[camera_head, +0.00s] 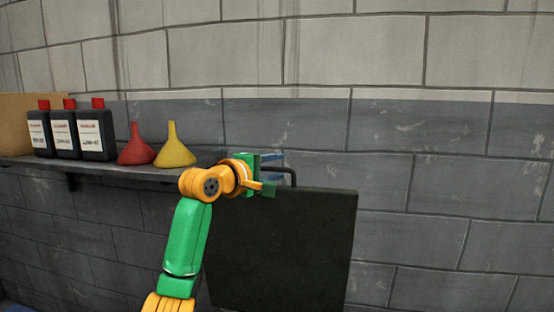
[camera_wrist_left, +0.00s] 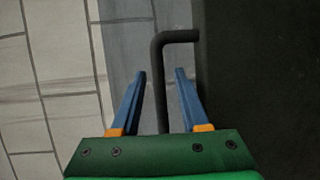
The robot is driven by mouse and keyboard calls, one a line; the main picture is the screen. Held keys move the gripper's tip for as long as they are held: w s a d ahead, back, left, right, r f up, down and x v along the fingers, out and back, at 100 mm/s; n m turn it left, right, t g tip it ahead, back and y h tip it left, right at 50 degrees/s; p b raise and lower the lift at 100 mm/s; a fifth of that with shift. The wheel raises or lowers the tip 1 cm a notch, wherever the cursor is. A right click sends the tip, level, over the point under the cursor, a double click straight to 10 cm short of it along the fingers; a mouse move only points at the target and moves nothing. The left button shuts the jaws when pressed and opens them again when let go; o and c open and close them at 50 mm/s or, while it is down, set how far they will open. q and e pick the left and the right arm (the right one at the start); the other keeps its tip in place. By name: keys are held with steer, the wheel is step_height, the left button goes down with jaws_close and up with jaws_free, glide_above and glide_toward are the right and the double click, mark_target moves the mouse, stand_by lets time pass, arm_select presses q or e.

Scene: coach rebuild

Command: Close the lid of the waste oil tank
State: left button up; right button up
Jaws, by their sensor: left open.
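The tank lid (camera_head: 285,250) is a dark, upright flat panel in front of the wall in the head view. A black bent handle (camera_head: 293,175) sticks up at its top edge. My left gripper (camera_head: 279,163) is at the lid's top edge by the handle. In the left wrist view, the open blue fingers (camera_wrist_left: 160,73) stand on either side of the handle bar (camera_wrist_left: 161,60), with gaps to it. The lid's dark face (camera_wrist_left: 262,75) fills the right of that view. The tank body is not seen. My right gripper is not in view.
A wall shelf (camera_head: 110,170) at the left holds several black bottles with red caps (camera_head: 62,132), a red funnel (camera_head: 136,150) and a yellow funnel (camera_head: 174,150). A block wall (camera_head: 440,150) stands behind. The space right of the lid looks clear.

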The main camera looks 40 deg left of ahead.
arm_select(q)
steer(key=shift+w+f, duration=0.2)
steer(key=shift+w, duration=0.25)
steer(key=shift+s+r, duration=0.1)
steer(key=shift+s, duration=0.15)
jaws_close()
stand_by(0.8)
